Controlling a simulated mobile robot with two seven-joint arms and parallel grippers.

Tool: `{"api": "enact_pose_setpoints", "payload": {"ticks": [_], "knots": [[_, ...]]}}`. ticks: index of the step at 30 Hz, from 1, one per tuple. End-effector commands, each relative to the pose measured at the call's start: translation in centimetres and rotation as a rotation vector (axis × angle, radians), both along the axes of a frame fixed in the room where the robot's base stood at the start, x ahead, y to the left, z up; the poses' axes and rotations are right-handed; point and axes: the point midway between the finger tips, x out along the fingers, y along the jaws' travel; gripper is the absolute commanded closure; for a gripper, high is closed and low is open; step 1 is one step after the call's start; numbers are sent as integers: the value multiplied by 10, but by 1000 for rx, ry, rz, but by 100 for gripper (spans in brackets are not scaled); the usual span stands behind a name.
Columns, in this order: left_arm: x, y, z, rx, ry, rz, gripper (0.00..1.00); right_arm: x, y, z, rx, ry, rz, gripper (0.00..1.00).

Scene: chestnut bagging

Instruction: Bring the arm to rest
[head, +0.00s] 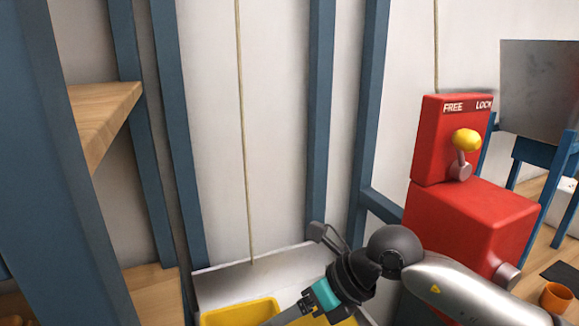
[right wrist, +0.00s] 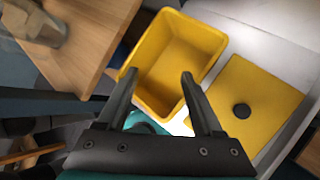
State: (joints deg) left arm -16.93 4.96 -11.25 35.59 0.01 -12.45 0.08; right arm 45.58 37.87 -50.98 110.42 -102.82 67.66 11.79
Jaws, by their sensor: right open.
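My right arm comes in from the lower right in the head view. Its gripper (head: 290,316) points down and left and is partly cut off by the bottom edge. In the right wrist view, the right gripper (right wrist: 159,82) is open, with nothing between its two dark fingers. They stand over or in front of a yellow open bin (right wrist: 205,37); I cannot tell the height. The bin looks empty. A yellow panel (right wrist: 262,95) with a dark round knob lies beside it. My left gripper is not in view.
A red box (head: 470,215) with a FREE/LOCK panel and yellow-knobbed lever (head: 467,140) stands behind my right arm. Blue posts (head: 322,120) and a wooden shelf (head: 100,110) are at the left and middle. A pale surface (head: 230,283) lies under the yellow bin (head: 240,314).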

Motion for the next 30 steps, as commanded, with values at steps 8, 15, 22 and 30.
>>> {"api": "enact_pose_setpoints", "payload": {"ticks": [8,15,22,30], "knots": [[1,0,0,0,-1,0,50,-36,79,83,652,137,-54,32],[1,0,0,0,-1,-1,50,-25,72,157,1163,289,-273,32],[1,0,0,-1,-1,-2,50,12,15,182,1566,460,-621,32],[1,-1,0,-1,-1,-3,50,45,-73,129,1872,686,-1184,32]]}}
